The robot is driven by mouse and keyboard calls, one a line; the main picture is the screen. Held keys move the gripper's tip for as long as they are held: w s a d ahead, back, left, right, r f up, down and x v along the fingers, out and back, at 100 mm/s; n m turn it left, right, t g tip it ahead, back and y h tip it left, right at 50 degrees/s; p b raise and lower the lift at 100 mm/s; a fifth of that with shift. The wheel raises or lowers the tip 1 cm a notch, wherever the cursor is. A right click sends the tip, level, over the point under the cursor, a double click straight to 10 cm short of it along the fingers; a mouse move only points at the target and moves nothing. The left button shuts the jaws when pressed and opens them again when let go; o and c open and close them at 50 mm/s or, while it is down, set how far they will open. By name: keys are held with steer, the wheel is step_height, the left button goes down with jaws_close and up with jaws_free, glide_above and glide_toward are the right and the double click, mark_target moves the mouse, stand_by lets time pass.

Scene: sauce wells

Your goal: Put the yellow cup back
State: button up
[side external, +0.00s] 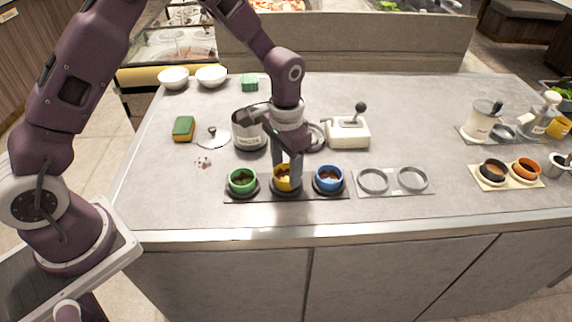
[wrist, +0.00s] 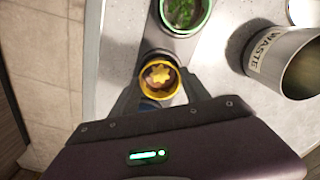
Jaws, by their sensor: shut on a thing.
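The yellow cup (side external: 284,184) sits at the middle place of the dark tray (side external: 236,198), between the green cup (side external: 242,181) and the blue cup (side external: 328,179). It holds brown contents. My gripper (side external: 287,170) reaches down from above and is shut on the yellow cup. In the wrist view the yellow cup (wrist: 150,92) is upright between the fingers of my gripper (wrist: 163,88), with a yellow and brown filling. The green cup (wrist: 184,12) shows at the top of the wrist view. I cannot tell whether the yellow cup is fully seated in its well.
A grey waste bin (side external: 249,130) stands behind the cups; it also shows in the wrist view (wrist: 285,62). An empty two-ring holder (side external: 392,191) is to the right. A white lever device (side external: 347,132) and a sponge (side external: 183,128) stand farther back. The counter front is clear.

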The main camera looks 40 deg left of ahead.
steer(key=shift+f, duration=0.5)
stand_by(0.4)
steer(key=o, duration=1.5)
step_height(320, 180, up, 8)
